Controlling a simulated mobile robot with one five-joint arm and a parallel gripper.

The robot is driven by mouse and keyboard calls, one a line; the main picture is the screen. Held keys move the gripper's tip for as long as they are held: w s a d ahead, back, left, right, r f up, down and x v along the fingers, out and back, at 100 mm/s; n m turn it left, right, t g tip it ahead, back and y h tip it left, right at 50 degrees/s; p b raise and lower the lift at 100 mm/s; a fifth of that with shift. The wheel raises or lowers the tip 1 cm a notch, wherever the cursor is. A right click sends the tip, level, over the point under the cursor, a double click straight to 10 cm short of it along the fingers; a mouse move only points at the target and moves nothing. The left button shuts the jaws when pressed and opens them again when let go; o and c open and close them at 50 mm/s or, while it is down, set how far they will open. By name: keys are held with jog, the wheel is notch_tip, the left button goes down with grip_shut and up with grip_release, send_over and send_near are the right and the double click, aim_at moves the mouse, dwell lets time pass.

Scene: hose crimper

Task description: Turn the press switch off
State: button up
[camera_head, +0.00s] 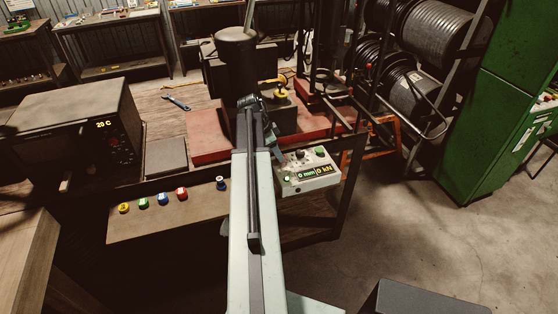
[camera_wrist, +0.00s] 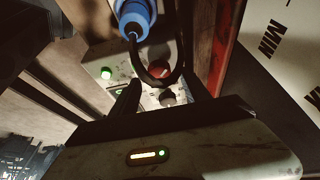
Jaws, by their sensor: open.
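The press control box (camera_head: 310,172) hangs at the table's front edge in the head view, with lit readouts of 0 mm and 0 kN. Dark and green knobs show on its top. In the wrist view its panel carries a lit green lamp (camera_wrist: 106,73), a red round control (camera_wrist: 158,73) and a dark knob (camera_wrist: 168,97). Which of these is the press switch I cannot tell for sure. My gripper (camera_wrist: 160,86) is open, its dark fingers either side of the dark knob; contact cannot be told. In the head view my arm hides part of the box's left side.
A red press base (camera_head: 210,135) with a dark cylinder stands behind the box. An oven-like unit (camera_head: 75,130) reads 20 C.

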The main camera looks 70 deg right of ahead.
jog(key=b+x, duration=0.1)
jog(key=x, duration=0.1)
jog(key=shift+f, duration=0.3)
jog(key=shift+r, duration=0.15)
